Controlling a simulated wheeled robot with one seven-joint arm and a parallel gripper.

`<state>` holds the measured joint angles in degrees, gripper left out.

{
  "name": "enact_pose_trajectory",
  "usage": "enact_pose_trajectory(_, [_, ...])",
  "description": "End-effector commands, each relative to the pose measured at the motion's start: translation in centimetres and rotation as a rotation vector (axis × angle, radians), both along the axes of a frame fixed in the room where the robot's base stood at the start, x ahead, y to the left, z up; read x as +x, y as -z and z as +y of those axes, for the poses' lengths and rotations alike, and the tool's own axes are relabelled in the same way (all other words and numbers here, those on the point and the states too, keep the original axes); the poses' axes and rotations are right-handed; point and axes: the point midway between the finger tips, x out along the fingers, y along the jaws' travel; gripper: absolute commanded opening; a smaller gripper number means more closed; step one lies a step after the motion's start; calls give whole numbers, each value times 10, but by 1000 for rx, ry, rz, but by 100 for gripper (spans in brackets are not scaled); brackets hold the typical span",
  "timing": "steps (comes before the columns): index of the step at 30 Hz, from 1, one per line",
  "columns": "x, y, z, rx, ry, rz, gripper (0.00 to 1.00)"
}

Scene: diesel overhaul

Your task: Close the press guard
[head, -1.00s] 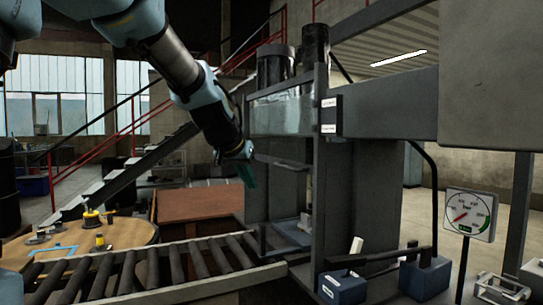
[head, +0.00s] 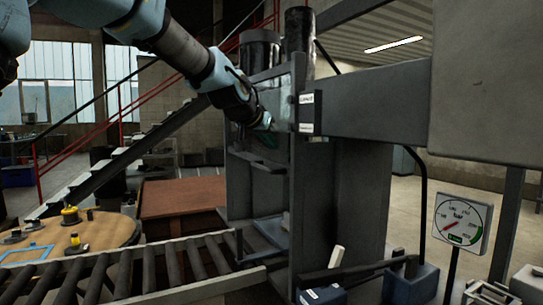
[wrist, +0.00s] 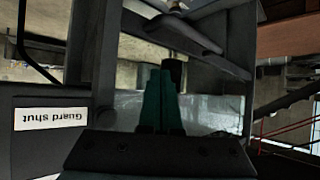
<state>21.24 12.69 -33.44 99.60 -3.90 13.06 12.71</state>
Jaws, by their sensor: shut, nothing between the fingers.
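The press (head: 310,190) stands right of centre in the head view. Its guard looks raised: a clear panel sits in the upper part of the press opening, mostly hidden by my arm, with a dark bar (head: 257,161) below it. The clear panel (wrist: 212,108) shows in the wrist view behind my fingers. My gripper (head: 268,138) is at the front of the opening, just above the bar. Its teal fingers (wrist: 161,98) are shut and empty; I cannot tell whether they touch the guard. A "Guard shut" label (wrist: 52,118) appears upside down.
A roller conveyor (head: 150,275) leads to the press from the left. A round wooden table (head: 70,238) with small parts stands at left. A pressure gauge (head: 462,222) and blue blocks (head: 410,283) are at right.

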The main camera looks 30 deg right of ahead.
Motion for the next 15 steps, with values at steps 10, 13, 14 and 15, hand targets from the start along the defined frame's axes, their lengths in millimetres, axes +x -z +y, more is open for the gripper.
enact_pose_trajectory(10, [6,34,-9,3,-1,3,0])
enact_pose_trajectory(13, [5,43,-7,2,-1,1,0])
enact_pose_trajectory(14, [5,45,-6,1,-1,1,0])
enact_pose_trajectory(15, [4,47,-6,1,-1,1,0])
